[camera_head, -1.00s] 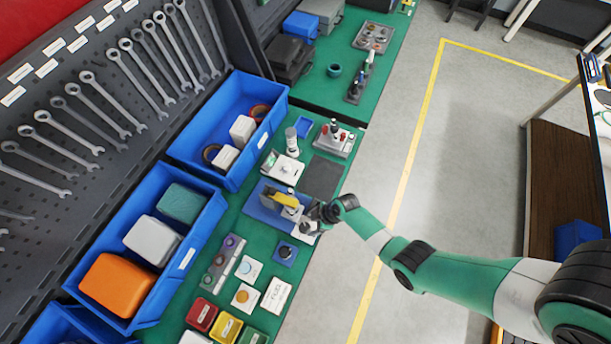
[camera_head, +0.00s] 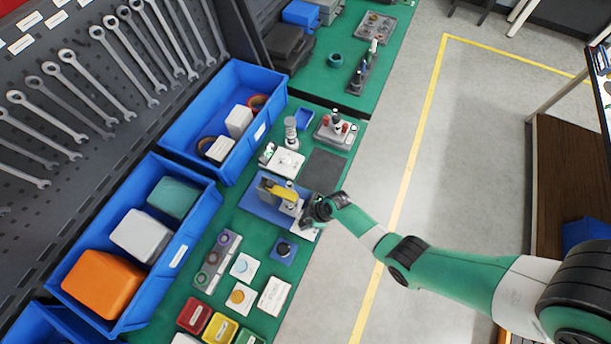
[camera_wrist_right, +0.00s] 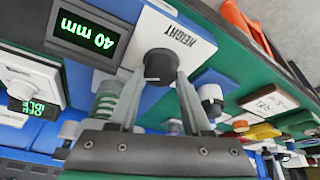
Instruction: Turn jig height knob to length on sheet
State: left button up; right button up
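The black jig height knob (camera_wrist_right: 160,66) sits on a white plate (camera_wrist_right: 182,28) marked "HEIGHT" in the right wrist view. A dark display (camera_wrist_right: 84,38) beside it reads "40 mm" in green. My right gripper (camera_wrist_right: 160,72) has its fingertips on either side of the knob, close to its edges; I cannot tell whether they press on it. In the head view my right gripper (camera_head: 314,212) is at the front edge of the blue-based jig (camera_head: 251,201) and hides the knob. A white printed card (camera_head: 273,297) lies nearer; its print is unreadable. My left gripper is not in view.
A yellow part (camera_head: 282,192) stands on the jig. A dark mat (camera_head: 324,171) and a block with red-topped parts (camera_head: 336,131) lie behind it. A button strip (camera_head: 217,262) and blue bins (camera_head: 148,238) are to the left.

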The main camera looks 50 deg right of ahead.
grip_shut()
